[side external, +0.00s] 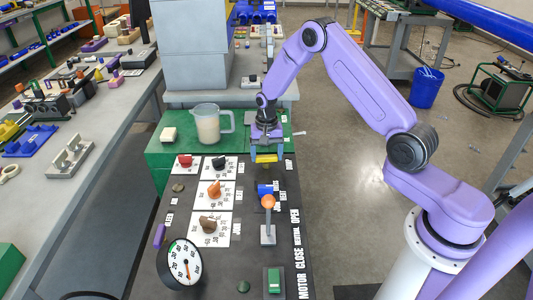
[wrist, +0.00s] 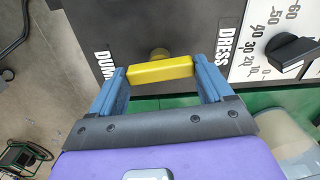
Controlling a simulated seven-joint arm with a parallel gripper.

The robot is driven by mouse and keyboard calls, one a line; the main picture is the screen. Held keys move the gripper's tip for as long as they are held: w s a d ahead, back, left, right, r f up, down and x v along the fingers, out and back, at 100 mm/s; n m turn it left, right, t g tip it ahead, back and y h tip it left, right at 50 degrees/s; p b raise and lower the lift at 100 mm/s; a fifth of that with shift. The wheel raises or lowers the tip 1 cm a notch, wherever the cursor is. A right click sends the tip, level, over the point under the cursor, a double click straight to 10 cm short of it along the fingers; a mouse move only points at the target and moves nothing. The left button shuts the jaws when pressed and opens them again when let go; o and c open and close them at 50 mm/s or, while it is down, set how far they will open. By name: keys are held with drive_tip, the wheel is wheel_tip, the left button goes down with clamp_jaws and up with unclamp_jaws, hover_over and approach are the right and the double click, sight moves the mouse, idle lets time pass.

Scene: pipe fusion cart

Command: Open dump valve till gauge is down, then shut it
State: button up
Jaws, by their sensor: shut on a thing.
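The yellow valve handle (wrist: 160,68) lies between the two blue fingers of my gripper (wrist: 160,84) in the wrist view, which hold it by its ends. Part of a "DUM..." label shows beside it. In the side external view the handle (side external: 266,158) shows just below my gripper (side external: 267,152), at the far end of the dark panel. The bar lies roughly crosswise in this view. The round white gauge (side external: 181,263) stands at the panel's near left; its needle points roughly downward, and its reading is too small to tell.
Red (side external: 185,161), black (side external: 219,163), orange (side external: 214,188) and brown (side external: 208,224) knobs sit on white dials left of the handle. A blue part (side external: 266,190) and an orange-topped lever (side external: 268,202) stand nearer. A clear jug (side external: 209,125) stands on the green surface (side external: 170,148) behind.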

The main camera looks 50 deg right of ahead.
sight(267, 156)
idle(0.5)
drive_tip(key=o, duration=1)
drive_tip(key=shift+c, duration=0.2)
wheel_tip(267, 156, up, 18)
drive_tip(key=shift+f, duration=0.25)
drive_tip(key=s+a+r+n, duration=0.4)
drive_tip(key=s+a+n, duration=0.7)
drive_tip(key=s, duration=0.5)
drive_tip(key=s+d+n, duration=0.1)
drive_tip(key=s+n, duration=0.8)
drive_tip(key=s, duration=1.3)
drive_tip(key=shift+d+f+n, duration=0.2)
drive_tip(key=shift+n, duration=0.1)
